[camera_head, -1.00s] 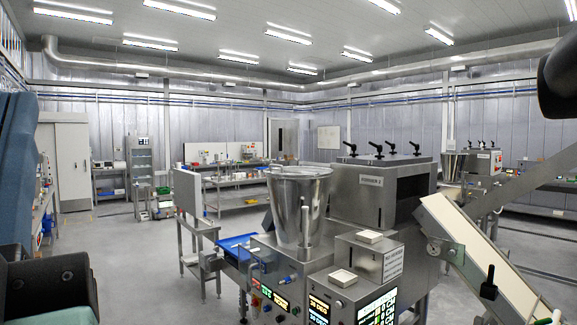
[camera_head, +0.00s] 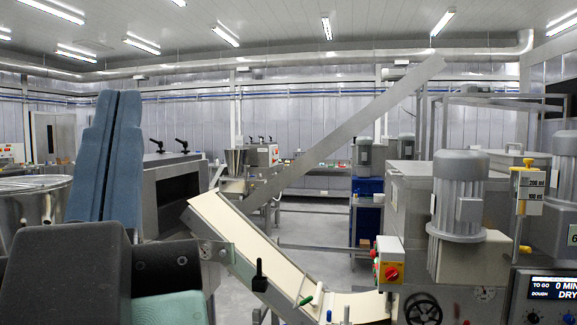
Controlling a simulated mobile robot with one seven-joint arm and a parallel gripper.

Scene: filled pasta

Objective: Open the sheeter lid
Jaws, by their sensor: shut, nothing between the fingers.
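A grey steel machine (camera_head: 394,195) stands at the right of the head view, with a grey motor (camera_head: 460,196), a dark handwheel (camera_head: 423,309) and a red-yellow switch (camera_head: 389,272). It may be the sheeter; no readable label confirms this. I cannot make out which part is its lid, or whether that lid is open or closed. A sloping cream belt (camera_head: 245,245) runs down to the right toward this machine. My gripper is not in view; dark and blue parts of my own body fill the lower left.
A steel hopper (camera_head: 30,208) and an open-fronted steel housing (camera_head: 172,194) stand at left. A long grey diagonal bar (camera_head: 340,134) rises behind the belt. A display panel (camera_head: 555,288) is at lower right, below a yellow-handled gauge (camera_head: 527,190). Some floor shows behind the belt.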

